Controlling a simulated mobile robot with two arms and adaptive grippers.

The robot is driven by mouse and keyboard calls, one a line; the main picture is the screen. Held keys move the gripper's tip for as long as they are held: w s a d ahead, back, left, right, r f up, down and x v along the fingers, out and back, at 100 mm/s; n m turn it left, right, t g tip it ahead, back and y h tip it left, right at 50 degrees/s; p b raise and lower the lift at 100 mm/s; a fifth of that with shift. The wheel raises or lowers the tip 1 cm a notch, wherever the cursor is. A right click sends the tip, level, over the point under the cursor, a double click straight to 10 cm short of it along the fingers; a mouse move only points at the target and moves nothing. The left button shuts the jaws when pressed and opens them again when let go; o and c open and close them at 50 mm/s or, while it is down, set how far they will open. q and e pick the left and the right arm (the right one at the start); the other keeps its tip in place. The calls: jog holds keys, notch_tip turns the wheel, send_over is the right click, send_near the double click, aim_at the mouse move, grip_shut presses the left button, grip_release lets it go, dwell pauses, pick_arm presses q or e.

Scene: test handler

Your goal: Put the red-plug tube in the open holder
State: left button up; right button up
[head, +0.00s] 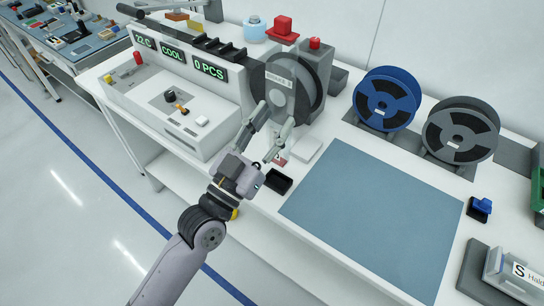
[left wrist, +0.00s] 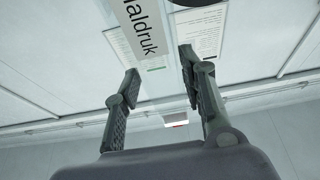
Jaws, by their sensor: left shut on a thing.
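My left gripper (head: 274,119) reaches over the bench, with its fingertips in front of the grey disc of the test machine. In the head view a small red piece (head: 280,159) shows below the fingers. I cannot tell whether either is the tube's plug. I cannot single out the open holder.
A small black open box (head: 278,181) lies beside my gripper, near a white block (head: 307,150). A blue reel (head: 387,99) and a dark grey reel (head: 460,132) stand at the back. The blue-grey mat (head: 375,215) is clear. A lettered unit (head: 515,270) stands front right.

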pick_arm(q)
notch_tip(320, 180, down, 9)
jog(key=shift+r+b, duration=0.2)
jog(key=shift+b, duration=0.2)
jog(key=shift+f, duration=0.2)
jog(key=o, duration=1.2)
jog(key=shift+c, duration=0.2)
jog(key=shift+r, duration=0.15)
